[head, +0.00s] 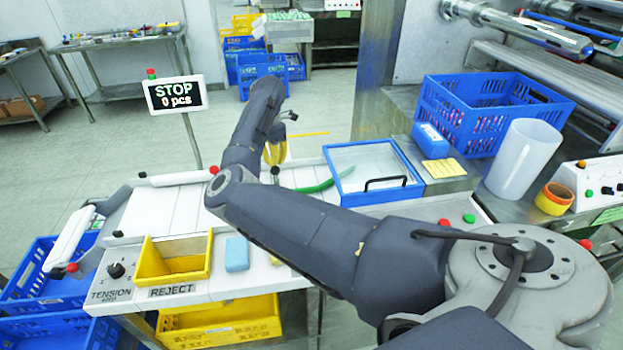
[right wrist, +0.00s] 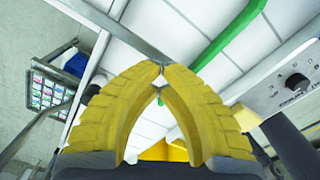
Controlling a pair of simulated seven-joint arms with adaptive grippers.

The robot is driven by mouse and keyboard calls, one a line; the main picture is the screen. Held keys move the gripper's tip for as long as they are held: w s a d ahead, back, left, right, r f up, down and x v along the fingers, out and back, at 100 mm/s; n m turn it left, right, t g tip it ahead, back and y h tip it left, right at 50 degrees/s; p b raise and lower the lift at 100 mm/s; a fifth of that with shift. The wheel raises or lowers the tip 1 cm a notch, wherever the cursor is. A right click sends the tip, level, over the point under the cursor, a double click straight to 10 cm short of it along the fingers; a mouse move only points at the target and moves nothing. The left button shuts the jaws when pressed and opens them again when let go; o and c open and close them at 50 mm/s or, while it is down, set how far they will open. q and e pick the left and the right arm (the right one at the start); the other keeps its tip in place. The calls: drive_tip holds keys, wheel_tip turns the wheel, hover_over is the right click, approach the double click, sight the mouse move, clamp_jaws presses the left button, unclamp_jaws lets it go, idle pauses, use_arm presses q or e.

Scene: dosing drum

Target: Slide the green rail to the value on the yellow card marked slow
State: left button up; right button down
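The green rail (head: 318,187) is a curved green strip across the white slatted conveyor, partly behind my right arm in the head view. It also shows in the right wrist view (right wrist: 228,45), running from the top edge down toward the fingers. My right gripper (head: 275,153) has yellow ribbed fingers. Its fingertips (right wrist: 160,68) meet with nothing visible between them, just beside the rail's lower end in that picture; contact cannot be told. A yellow card (head: 445,168) lies on the steel surface at right; its writing is unreadable. My left gripper is not in view.
A blue-framed clear cover (head: 372,198) stands right of the rail. A STOP sign (head: 175,93) stands behind the conveyor. A yellow REJECT bin (head: 150,262) and blue block (head: 237,254) are in front. A count dial (right wrist: 297,84) shows near the rail. A white cylinder (head: 523,158) stands right.

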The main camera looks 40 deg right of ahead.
drive_tip(key=shift+s+a, duration=0.2)
drive_tip(key=shift+s, duration=0.2)
drive_tip(key=shift+s+a, duration=0.3)
drive_tip(key=shift+s, duration=0.15)
drive_tip(key=shift+s+a, duration=0.35)
drive_tip(key=shift+s, duration=0.25)
drive_tip(key=shift+w+d, duration=0.1)
drive_tip(key=shift+w, duration=0.1)
drive_tip(key=shift+w+d+r, duration=0.15)
drive_tip(key=shift+w+d, duration=0.15)
drive_tip(key=shift+w, duration=0.2)
wheel_tip(320, 180, up, 8)
idle(0.5)
idle(0.3)
